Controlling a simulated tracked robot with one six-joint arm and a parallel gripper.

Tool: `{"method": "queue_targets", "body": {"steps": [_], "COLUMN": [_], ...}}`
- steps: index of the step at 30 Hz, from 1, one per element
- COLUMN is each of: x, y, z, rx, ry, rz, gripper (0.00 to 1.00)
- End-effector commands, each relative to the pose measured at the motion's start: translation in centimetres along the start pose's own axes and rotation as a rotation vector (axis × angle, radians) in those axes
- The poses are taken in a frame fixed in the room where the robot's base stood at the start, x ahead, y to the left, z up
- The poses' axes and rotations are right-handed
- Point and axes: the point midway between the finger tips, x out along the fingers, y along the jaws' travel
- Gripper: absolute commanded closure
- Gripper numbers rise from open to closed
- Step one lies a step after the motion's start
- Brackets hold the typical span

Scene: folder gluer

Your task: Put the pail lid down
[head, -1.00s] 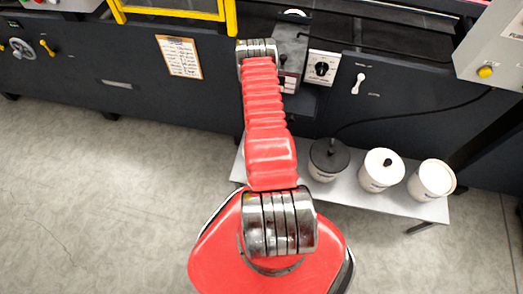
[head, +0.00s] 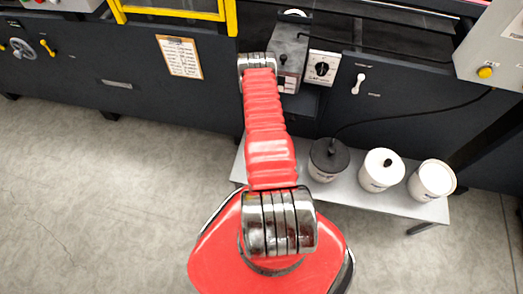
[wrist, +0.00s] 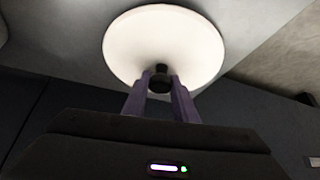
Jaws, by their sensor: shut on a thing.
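My gripper (wrist: 160,80) is shut on the black knob of a round white pail lid (wrist: 165,38) in the wrist view. The lid's broad white face shows beyond the two purple fingers. A pale grey surface lies behind the lid; I cannot tell whether the lid touches it. In the head view my arm hides the gripper and the held lid.
On the low grey bench (head: 405,208) stand a pail with a black lid (head: 329,154), a pail with a white lid and black knob (head: 382,168), and a white pail without a knob on top (head: 434,180). The dark machine (head: 120,108) runs behind.

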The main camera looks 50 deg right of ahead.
Motion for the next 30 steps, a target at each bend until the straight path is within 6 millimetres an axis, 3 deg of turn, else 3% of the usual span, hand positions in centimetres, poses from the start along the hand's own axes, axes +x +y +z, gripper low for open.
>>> {"method": "queue_targets", "body": {"steps": [2,3,10,22,30], "x": [0.2,0.1,0.1,-0.3,-3.1], "y": [0.0,0.0,0.0,0.0,0.0], "z": [0.1,0.1,0.1,0.0,-0.1], "rx": [0.0,0.0,0.0,0.0,-0.001], "ry": [0.0,0.0,0.0,-0.001,0.0], "rz": [0.0,0.0,0.0,0.0,0.0], "gripper": [0.98,0.72,0.56,0.56,0.56]}}
